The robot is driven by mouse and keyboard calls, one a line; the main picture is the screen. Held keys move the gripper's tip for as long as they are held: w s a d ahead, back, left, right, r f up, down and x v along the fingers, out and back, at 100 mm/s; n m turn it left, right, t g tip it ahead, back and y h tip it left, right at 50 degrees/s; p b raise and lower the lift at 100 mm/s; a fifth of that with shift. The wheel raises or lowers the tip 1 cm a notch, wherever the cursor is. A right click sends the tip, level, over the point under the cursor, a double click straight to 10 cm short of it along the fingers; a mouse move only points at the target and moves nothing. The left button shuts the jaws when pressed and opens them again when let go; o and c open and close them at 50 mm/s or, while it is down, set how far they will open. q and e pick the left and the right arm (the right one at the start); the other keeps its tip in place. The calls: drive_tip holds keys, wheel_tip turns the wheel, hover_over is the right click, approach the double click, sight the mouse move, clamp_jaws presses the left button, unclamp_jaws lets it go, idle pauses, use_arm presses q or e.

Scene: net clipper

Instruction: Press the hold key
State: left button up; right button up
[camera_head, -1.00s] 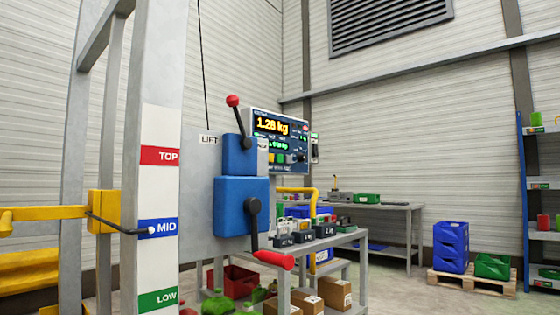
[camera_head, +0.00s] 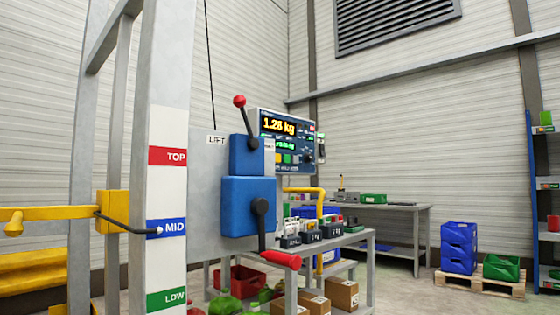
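The weighing display panel (camera_head: 287,140) stands behind and to the right of the blue lever boxes. Its upper screen (camera_head: 278,125) reads about 1.28 kg in yellow, with a smaller green readout below. A row of small coloured keys (camera_head: 285,158), green and yellow among them, sits under the readouts. The key labels are too small to read, so I cannot tell which is the hold key. The panel's lower left is partly covered by the lever box. Neither of my grippers shows in this view.
A grey post with TOP, MID and LOW labels (camera_head: 167,229) stands in front on the left. Blue boxes (camera_head: 248,206) carry a red-knobbed lever (camera_head: 239,101) and a red-handled crank (camera_head: 281,259). A cart (camera_head: 371,262) holds weights and cartons. Open floor lies to the right.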

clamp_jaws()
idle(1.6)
